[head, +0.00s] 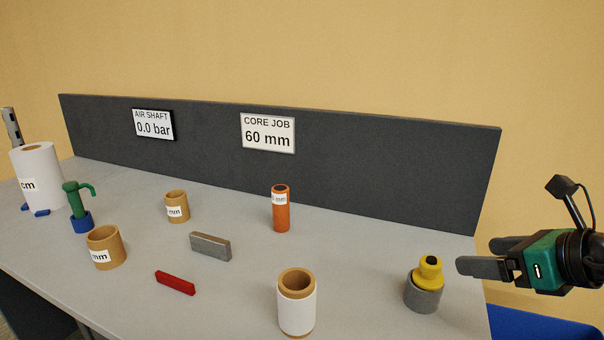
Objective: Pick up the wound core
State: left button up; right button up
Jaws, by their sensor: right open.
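A short cardboard core with white material wound around it (297,312) stands upright at the front middle of the table, its brown open top showing. It looks like the wound core. My right gripper (477,256) is at the right edge of the head view, open and empty, well to the right of this core and apart from it. Its fingers point left, near the yellow-topped grey cylinder. My left gripper is not in view.
The table (350,255) also holds a yellow-topped grey cylinder (424,296), orange tube (281,212), two cardboard rings (107,252) (177,200), grey block (210,244), red bar (175,283), green-handled tool (75,202) and large white roll (40,165). A dark panel (380,170) stands behind, its sign reading "CORE JOB 60 mm".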

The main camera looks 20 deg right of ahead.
aim_at(296, 286)
jog(key=k+l, duration=0.15)
jog(key=k, duration=0.35)
jog(key=k+l, duration=0.1)
jog(key=k, duration=0.4)
